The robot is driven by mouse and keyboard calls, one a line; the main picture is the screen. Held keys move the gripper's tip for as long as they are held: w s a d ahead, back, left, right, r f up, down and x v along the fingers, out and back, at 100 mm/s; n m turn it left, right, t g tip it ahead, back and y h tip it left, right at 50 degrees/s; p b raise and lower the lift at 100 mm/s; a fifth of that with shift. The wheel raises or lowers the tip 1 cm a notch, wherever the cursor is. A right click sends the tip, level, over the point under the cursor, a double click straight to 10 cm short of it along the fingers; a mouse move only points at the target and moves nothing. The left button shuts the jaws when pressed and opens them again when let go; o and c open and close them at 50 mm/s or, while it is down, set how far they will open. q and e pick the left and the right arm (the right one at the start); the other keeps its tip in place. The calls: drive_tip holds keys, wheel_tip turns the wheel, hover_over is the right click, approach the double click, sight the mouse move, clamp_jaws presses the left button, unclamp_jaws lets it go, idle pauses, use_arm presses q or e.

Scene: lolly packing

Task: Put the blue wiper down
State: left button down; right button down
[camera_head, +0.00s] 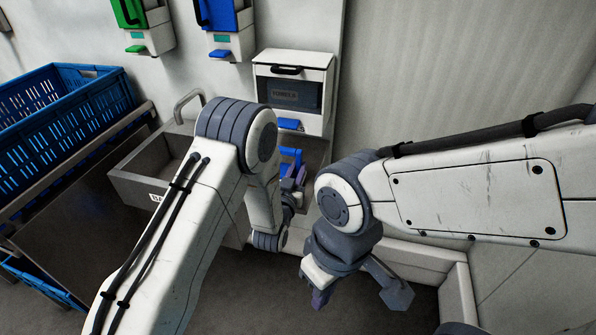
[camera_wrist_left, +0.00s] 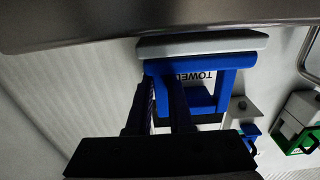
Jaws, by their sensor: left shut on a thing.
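The blue wiper (camera_head: 291,158) is partly visible in the head view, in front of the wall below the white dispenser. My left gripper (camera_head: 292,186) is shut on it. In the left wrist view the wiper (camera_wrist_left: 203,64) shows as a blue frame with a pale grey bar (camera_wrist_left: 203,43) along one side. The dark fingers of the left gripper (camera_wrist_left: 160,105) reach its blue part. I cannot tell whether the wiper touches a surface. My right gripper (camera_head: 357,288) is open and empty, lower and to the right.
A white dispenser (camera_head: 293,62) hangs behind the wiper. A grey basin (camera_head: 135,185) stands left, partly hidden by my left arm. A blue crate (camera_head: 60,120) is at far left. Green (camera_head: 133,12) and blue (camera_head: 222,15) wall dispensers hang above. A pale low wall (camera_head: 415,255) runs right.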

use_arm(q)
drive_tip(key=shift+f, duration=0.65)
drive_tip(key=c, duration=1.2)
unclamp_jaws()
drive_tip(key=shift+f, duration=0.15)
drive_tip(key=shift+c, duration=0.2)
drive_tip(key=o, duration=0.4)
